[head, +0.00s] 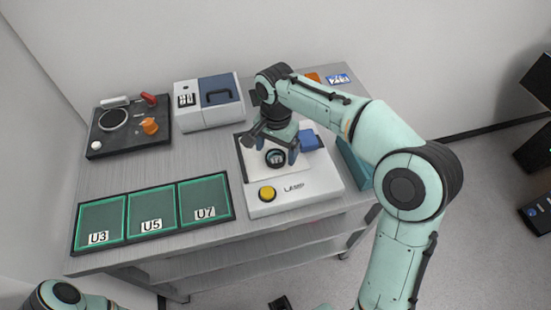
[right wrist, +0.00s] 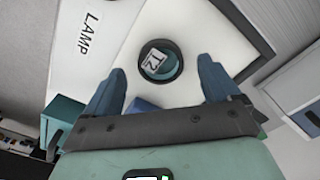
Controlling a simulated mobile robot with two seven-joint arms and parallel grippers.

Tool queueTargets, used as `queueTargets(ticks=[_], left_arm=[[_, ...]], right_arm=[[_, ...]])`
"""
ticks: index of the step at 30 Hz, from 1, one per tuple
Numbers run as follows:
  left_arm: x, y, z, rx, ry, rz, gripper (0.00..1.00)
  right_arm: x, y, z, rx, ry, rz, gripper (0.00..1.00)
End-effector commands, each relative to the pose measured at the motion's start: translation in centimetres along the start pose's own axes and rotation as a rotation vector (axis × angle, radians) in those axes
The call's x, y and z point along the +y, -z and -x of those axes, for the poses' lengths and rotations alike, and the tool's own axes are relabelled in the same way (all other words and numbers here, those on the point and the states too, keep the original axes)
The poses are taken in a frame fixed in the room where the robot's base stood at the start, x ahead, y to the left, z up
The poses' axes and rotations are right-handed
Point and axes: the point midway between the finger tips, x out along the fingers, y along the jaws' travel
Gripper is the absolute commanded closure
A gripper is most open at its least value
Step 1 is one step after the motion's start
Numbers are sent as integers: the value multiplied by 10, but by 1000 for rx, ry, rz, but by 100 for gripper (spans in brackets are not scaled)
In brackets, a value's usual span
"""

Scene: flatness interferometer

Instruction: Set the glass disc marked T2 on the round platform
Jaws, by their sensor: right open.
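The glass disc marked T2 (right wrist: 153,60) is a small round bluish disc with a white label. It sits at the dark-rimmed round platform (right wrist: 171,77) on the white top of the lamp device, and looks slightly off-centre there. In the head view the disc (head: 276,158) shows just below my right gripper (head: 275,146). My right gripper (right wrist: 160,66) is open and empty, its two blue-grey fingers apart on either side of the disc in the wrist picture, with no contact visible. My left gripper is not in view; only part of that arm shows at bottom left.
The lamp device (head: 318,187) has a yellow button (head: 267,193) and a blue block (head: 309,140). A tray (head: 152,240) with bays U3, U5 and U7 lies at front left. Behind are a black board (head: 128,138) with knobs and a white-and-blue case (head: 195,121). Bare tabletop lies between.

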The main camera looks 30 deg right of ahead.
Motion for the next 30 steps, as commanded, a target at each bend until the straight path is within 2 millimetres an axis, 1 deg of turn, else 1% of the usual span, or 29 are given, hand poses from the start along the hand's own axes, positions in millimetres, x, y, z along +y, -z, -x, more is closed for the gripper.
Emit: queueTargets(ticks=[1, 4, 11, 12, 14, 15, 17, 18, 19, 20, 26, 30], left_arm=[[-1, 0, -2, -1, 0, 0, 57], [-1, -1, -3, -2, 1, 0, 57], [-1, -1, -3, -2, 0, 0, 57], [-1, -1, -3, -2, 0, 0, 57], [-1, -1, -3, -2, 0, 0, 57], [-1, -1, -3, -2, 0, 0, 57], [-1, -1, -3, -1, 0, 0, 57], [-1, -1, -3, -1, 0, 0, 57], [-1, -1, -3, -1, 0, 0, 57], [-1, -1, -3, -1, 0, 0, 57], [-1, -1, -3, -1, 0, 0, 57], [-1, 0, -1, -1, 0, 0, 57]], right_arm=[[0, 0, -9, -1, -2, 1, 11], [-1, 0, -16, -1, 0, 1, 11], [-1, 0, -18, 0, 2, 1, 11], [-1, 0, -18, 0, 2, 1, 14], [-1, 0, -18, 0, 1, 1, 33], [-1, 0, -18, 0, 1, 1, 46], [-1, 0, -18, 0, 1, 1, 66], [-1, 0, -18, 0, 1, 1, 73], [-1, 0, -18, 0, 1, 1, 73], [-1, 0, -17, 0, 2, 1, 78], [-1, 0, -17, 0, 2, 1, 78], [-1, 0, -11, 1, 2, 1, 78]])
